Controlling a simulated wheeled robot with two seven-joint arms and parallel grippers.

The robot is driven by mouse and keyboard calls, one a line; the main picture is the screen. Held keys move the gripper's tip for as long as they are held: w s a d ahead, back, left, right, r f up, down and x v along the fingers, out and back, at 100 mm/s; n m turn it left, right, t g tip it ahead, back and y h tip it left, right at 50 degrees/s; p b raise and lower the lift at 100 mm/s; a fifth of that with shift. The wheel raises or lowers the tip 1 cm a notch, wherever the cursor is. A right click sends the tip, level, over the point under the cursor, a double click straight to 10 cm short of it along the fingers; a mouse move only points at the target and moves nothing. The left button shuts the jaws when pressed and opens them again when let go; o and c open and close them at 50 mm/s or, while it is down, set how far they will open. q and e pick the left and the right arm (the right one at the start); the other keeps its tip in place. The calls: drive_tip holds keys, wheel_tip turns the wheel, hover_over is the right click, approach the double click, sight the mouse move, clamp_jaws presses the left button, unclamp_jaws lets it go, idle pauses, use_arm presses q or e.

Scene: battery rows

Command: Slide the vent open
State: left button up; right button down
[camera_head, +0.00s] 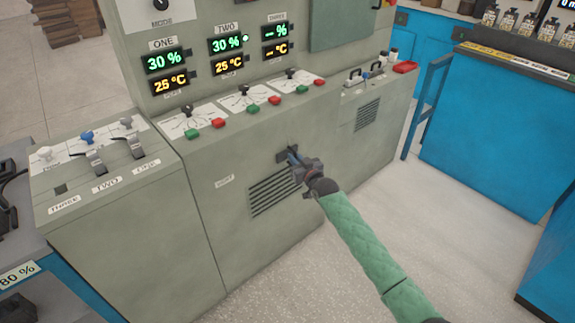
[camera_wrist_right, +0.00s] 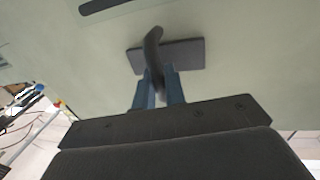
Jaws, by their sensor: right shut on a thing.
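The vent (camera_head: 272,195) is a set of dark horizontal slots on the front of the grey-green cabinet, with a small label to its left. A dark handle on a dark plate sits at its upper right. My right gripper (camera_head: 293,159) is at this handle and shut on it. In the right wrist view the curved dark handle (camera_wrist_right: 153,52) stands out from its plate (camera_wrist_right: 190,54), with the blue fingers of the right gripper (camera_wrist_right: 159,88) on both sides of its lower end. One dark slot shows at the top of that view. My left gripper is not in view.
Above the vent, a sloped panel (camera_head: 254,97) carries several levers and red and green buttons. A second slotted grille (camera_head: 367,115) is farther right. A blue bench (camera_head: 490,130) stands at the right, with open floor (camera_head: 400,200) between.

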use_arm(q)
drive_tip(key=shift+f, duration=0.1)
use_arm(e)
drive_tip(key=shift+w+d+r, duration=0.1)
drive_tip(key=shift+w+d, duration=0.05)
drive_tip(key=shift+d, duration=0.05)
drive_tip(key=c, duration=1.5)
unclamp_jaws()
drive_tip(key=shift+c, duration=0.2)
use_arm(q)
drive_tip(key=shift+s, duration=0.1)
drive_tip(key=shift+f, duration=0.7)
use_arm(e)
drive_tip(key=v, duration=0.7)
drive_tip(key=shift+s+d, duration=0.2)
drive_tip(key=shift+s, duration=0.15)
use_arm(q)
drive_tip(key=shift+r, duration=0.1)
